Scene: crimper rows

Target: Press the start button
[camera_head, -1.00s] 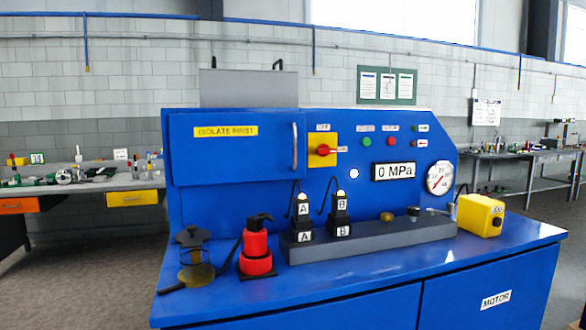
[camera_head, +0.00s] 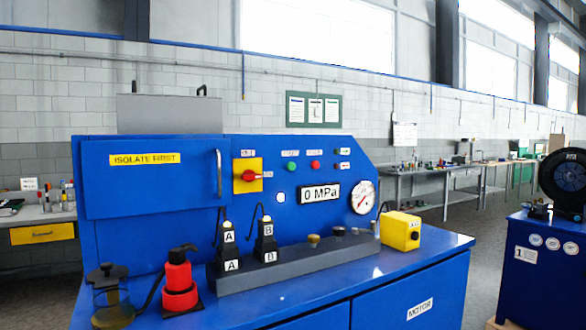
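The blue machine (camera_head: 330,226) stands in front of me with an upright control panel. A green button (camera_head: 292,166) and a red button (camera_head: 315,165) sit side by side on the panel, each under a small label too blurred to read. A red rotary switch (camera_head: 249,176) on a yellow plate is left of the buttons. The display (camera_head: 319,194) below reads 0 MPa, and the round gauge (camera_head: 362,197) is beside it. Neither of my grippers shows in the view.
On the machine's top stand a red bottle-like device (camera_head: 178,282), a glass jar (camera_head: 113,306), a grey block (camera_head: 300,262) with connectors marked A and B, and a yellow box (camera_head: 401,231). Another blue cabinet (camera_head: 545,270) is at right. Grey floor shows between them.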

